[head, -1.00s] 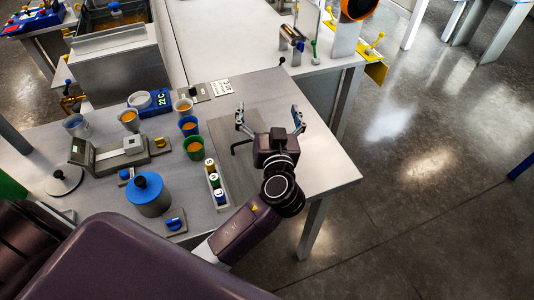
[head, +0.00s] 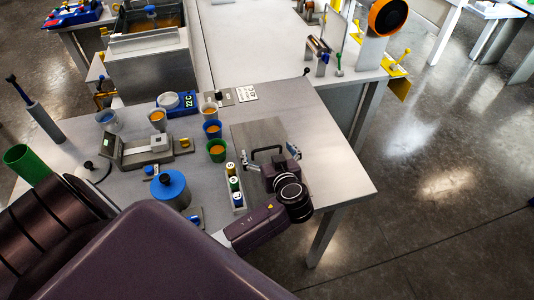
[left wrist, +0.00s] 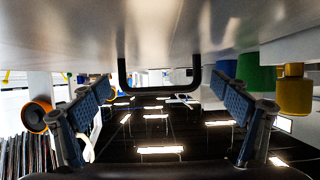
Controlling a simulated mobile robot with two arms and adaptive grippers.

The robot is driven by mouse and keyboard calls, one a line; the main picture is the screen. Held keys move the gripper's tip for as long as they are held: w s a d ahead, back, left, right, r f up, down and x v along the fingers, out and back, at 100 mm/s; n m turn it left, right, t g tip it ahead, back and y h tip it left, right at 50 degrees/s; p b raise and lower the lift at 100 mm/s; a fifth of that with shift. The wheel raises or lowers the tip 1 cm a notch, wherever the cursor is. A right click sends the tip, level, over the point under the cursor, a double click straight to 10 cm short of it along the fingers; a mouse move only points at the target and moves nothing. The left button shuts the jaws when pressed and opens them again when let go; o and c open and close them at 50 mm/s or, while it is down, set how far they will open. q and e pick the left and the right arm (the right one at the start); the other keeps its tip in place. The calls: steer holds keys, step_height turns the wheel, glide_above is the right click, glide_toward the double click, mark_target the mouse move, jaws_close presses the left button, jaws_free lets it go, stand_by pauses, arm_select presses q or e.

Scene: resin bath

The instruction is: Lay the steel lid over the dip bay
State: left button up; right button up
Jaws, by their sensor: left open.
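The steel lid (head: 248,134) is a flat grey plate with a black bar handle (head: 267,149), lying on the near table. My left gripper (head: 269,157) is at the handle with its fingers apart. In the left wrist view the handle (left wrist: 160,87) stands between the two blue-padded fingers (left wrist: 162,100), with clear space on both sides. A steel tank (head: 150,45) holding orange liquid, apparently the dip bay, stands at the upper left, its top uncovered in the visible part. My right gripper is not in view.
Left of the lid stand a rack of small bottles (head: 234,188), a green cup (head: 217,151) and a blue cup (head: 212,131). A blue pot (head: 170,188) and a grey scale (head: 140,150) stand farther left. The table (head: 335,170) is bare right of the lid.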

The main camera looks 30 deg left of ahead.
arm_select(q)
steer(key=shift+w+a+f, duration=0.2)
steer(key=shift+a, duration=0.05)
steer(key=shift+c, duration=0.4)
steer(key=shift+r, duration=0.15)
steer(key=c, duration=1.6)
